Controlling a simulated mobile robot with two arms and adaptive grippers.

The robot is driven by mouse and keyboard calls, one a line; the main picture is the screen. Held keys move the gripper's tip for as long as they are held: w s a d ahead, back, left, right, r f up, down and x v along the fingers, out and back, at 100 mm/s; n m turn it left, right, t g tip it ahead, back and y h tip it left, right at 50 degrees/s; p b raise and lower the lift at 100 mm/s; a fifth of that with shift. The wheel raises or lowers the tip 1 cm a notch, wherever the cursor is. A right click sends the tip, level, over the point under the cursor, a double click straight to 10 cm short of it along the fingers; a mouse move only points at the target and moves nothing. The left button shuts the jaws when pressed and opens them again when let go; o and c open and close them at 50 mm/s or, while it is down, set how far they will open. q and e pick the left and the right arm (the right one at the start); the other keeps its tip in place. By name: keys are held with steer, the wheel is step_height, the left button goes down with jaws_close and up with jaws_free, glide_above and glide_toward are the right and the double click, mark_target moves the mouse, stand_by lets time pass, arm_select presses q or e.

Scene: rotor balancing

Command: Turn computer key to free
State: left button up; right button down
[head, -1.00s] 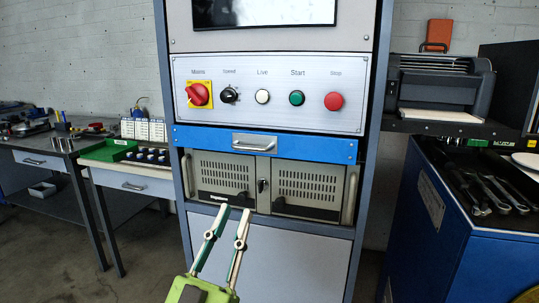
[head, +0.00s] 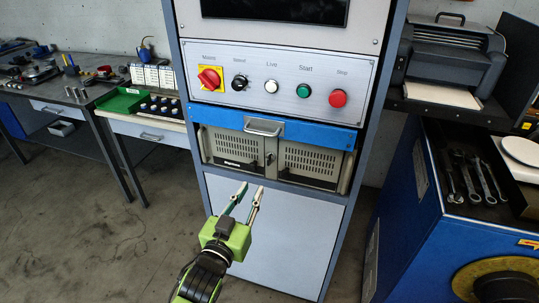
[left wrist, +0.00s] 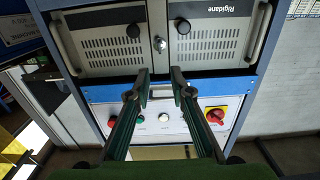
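The computer is a grey unit with two vented doors (head: 308,165) in the rack, below a blue drawer front. Its key (head: 268,158) is a small dark shape on the lock between the doors. In the left wrist view, where the scene is upside down, the key (left wrist: 159,44) shows at the top middle; its exact angle is too small to tell. My left gripper (head: 251,187) is open and empty, below and in front of the key. In the left wrist view the gripper's fingers (left wrist: 160,75) are apart, with the key between their lines and beyond the tips. My right gripper is not in view.
The blue drawer's handle (head: 263,127) sticks out just above the doors. A control panel (head: 255,100) with a red switch and buttons is higher up. A blue cabinet (head: 420,260) stands at right, a workbench (head: 85,98) at left. The floor at left is clear.

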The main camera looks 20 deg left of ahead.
mark_target(268, 161)
arm_select(q)
steer(key=w, duration=0.4)
steer(key=w+p, duration=0.1)
steer(key=w, duration=0.8)
steer(key=shift+w+d, duration=0.15)
steer(key=shift+d, duration=0.1)
jaws_close()
